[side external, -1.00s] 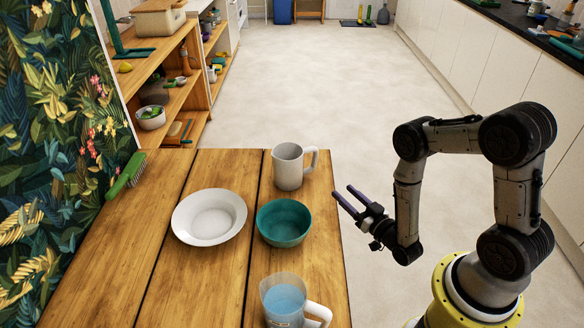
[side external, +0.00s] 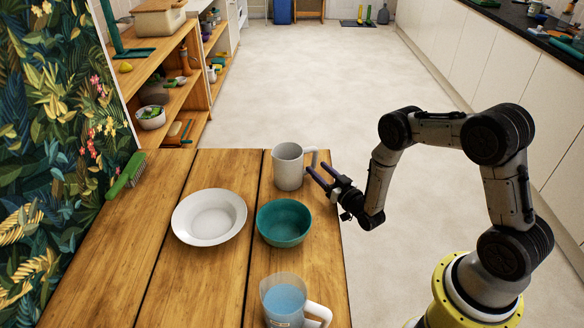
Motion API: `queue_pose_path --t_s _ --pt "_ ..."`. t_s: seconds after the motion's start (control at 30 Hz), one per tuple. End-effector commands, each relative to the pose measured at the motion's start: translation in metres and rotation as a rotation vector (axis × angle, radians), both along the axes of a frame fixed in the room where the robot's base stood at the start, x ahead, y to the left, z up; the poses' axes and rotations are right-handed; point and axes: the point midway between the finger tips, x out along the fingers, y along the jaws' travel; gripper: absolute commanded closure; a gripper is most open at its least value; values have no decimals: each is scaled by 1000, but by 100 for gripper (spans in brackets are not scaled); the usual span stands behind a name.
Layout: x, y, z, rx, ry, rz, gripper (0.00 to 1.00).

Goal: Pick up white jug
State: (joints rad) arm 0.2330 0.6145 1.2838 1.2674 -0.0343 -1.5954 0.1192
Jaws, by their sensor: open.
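The white jug (side external: 288,168) stands upright near the far right corner of the wooden table. Its handle is on its right side, toward my gripper. My gripper (side external: 316,174) is open and empty, its two dark fingers pointing left at the jug's handle. The fingertips look very close to the handle; I cannot tell whether they touch it or whether the handle lies between them.
On the wooden table (side external: 180,275), a teal bowl (side external: 284,222) sits just in front of the jug, with a white plate (side external: 209,217) to its left. A clear jug of blue liquid (side external: 285,302) stands at the near edge. A green brush (side external: 126,175) lies far left.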

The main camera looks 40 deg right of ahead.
Motion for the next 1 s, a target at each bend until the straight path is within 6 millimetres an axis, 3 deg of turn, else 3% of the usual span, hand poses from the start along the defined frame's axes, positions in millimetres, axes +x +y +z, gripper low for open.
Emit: queue_pose_path --t_s 0.1,0.37,0.67,1.0 --pt "10 -2 0 0 0 0 44" --pt "12 -2 0 0 1 0 44" --pt "12 -2 0 0 1 0 98" --pt "12 -2 0 0 0 -1 100"
